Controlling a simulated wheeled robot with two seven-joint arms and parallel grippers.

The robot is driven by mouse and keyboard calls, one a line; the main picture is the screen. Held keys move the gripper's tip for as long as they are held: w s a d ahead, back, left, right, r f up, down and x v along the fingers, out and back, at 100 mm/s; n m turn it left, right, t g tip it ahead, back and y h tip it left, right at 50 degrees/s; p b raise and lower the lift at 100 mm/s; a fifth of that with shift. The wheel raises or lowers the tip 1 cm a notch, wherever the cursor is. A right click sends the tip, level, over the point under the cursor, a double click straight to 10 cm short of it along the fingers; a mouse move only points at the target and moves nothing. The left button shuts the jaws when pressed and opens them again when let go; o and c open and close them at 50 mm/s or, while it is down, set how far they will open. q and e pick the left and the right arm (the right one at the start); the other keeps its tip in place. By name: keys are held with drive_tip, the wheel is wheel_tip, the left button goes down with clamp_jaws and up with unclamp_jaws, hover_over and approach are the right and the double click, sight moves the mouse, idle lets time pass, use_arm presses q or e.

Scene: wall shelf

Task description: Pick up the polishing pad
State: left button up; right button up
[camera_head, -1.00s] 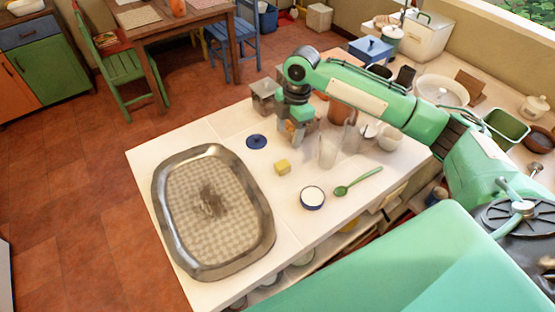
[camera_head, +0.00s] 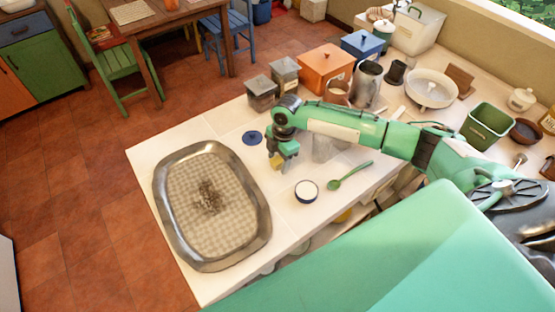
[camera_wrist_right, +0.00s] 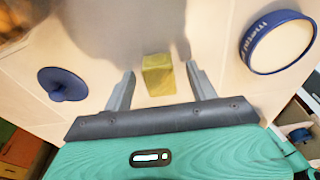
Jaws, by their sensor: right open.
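The polishing pad appears to be the small yellow block (camera_wrist_right: 158,76) on the white counter. In the wrist view it lies between the two grey fingers of my right gripper (camera_wrist_right: 160,68), with a gap on each side. In the head view the right gripper (camera_head: 283,157) is over the yellow block (camera_head: 275,162) and partly hides it. The right gripper is open and empty. My left gripper is not in view.
A blue-rimmed tin (camera_wrist_right: 277,42) and a blue knobbed lid (camera_wrist_right: 62,84) lie on either side. A large tarnished tray (camera_head: 180,240) is at left, a green spoon (camera_head: 350,175) at right. Canisters and a clear glass (camera_head: 327,148) stand behind and beside the arm.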

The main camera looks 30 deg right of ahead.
sight(278, 159)
drive_tip(key=shift+f, duration=0.1)
drive_tip(key=c, duration=1.1)
drive_tip(key=shift+o, duration=0.2)
drive_tip(key=shift+r, duration=0.2)
wheel_tip(278, 159, up, 20)
drive_tip(key=b, duration=0.4)
drive_tip(key=shift+b, duration=0.4)
drive_tip(key=shift+f, duration=0.15)
